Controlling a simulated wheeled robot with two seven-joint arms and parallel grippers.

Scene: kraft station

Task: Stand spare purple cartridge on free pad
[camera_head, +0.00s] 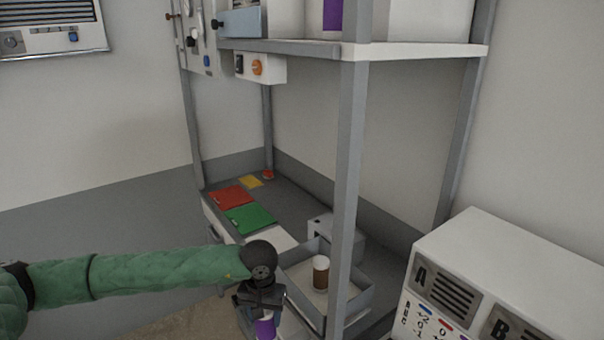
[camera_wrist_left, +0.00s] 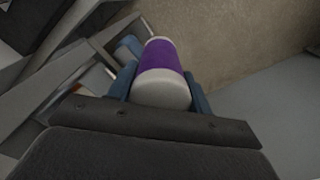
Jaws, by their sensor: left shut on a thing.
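A white cartridge with a purple band (camera_wrist_left: 163,62) is held between the blue finger pads of my left gripper (camera_wrist_left: 158,92). In the head view the purple cartridge (camera_head: 265,328) shows just below my left gripper (camera_head: 262,305), near the bottom edge of the picture. The gripper is shut on it, in front of the lower shelf. Another purple thing (camera_head: 333,14) stands on the upper shelf and is cut off by the top edge. I cannot make out a free pad for certain. My right gripper is not in view.
A grey tray (camera_head: 359,308) holds a brown-and-white cylinder (camera_head: 320,272) on the lower shelf. Red (camera_head: 231,197) and green (camera_head: 250,217) mats lie farther back. A grey shelf post (camera_head: 346,160) stands in front. A white panel box (camera_head: 500,270) is at right.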

